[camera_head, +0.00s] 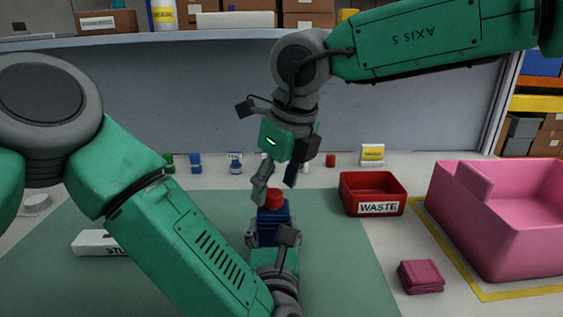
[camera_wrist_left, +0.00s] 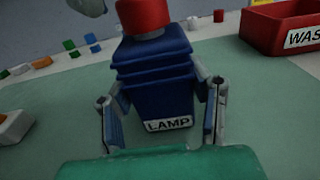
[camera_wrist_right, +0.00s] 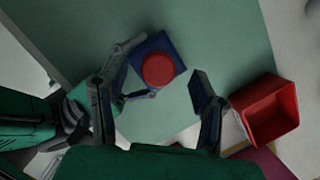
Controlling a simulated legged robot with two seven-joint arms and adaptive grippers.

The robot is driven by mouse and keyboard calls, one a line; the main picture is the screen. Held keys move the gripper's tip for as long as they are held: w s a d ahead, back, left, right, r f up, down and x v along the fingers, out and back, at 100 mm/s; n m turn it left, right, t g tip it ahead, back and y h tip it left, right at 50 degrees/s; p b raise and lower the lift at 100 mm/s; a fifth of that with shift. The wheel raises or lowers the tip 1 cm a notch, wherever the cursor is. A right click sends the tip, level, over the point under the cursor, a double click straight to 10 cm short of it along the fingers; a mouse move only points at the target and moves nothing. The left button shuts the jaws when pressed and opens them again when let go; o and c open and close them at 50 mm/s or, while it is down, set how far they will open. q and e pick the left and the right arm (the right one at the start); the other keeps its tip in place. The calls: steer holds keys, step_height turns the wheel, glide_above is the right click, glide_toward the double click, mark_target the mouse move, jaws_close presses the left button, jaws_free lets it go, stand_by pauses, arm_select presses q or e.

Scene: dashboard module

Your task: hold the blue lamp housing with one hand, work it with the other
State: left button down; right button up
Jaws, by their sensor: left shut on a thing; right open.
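The blue lamp housing (camera_head: 273,222) stands upright on the green mat (camera_head: 345,262), with a red cap (camera_head: 273,198) on top. In the left wrist view its front carries a LAMP label (camera_wrist_left: 168,125). My left gripper (camera_head: 272,238) is shut on the housing, one finger on each side, low on its body. My right gripper (camera_head: 276,180) is above the housing, pointing down, with its fingers apart and empty. In the right wrist view the red cap (camera_wrist_right: 158,69) lies ahead of and between the open fingers (camera_wrist_right: 150,95). I cannot tell whether any finger touches the cap.
A red WASTE bin (camera_head: 373,196) stands right of the housing, beside a large pink container (camera_head: 500,225). A dark pink block (camera_head: 420,277) lies in front of it. A white labelled box (camera_head: 95,242) lies at left. Several small items line the back wall. The mat's right part is clear.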

mark_target(274, 192)
steer(key=shift+x, duration=0.85)
steer(key=c, duration=1.2)
steer(key=shift+r, duration=3.05)
arm_select(q)
steer(key=c, duration=0.7)
jaws_free()
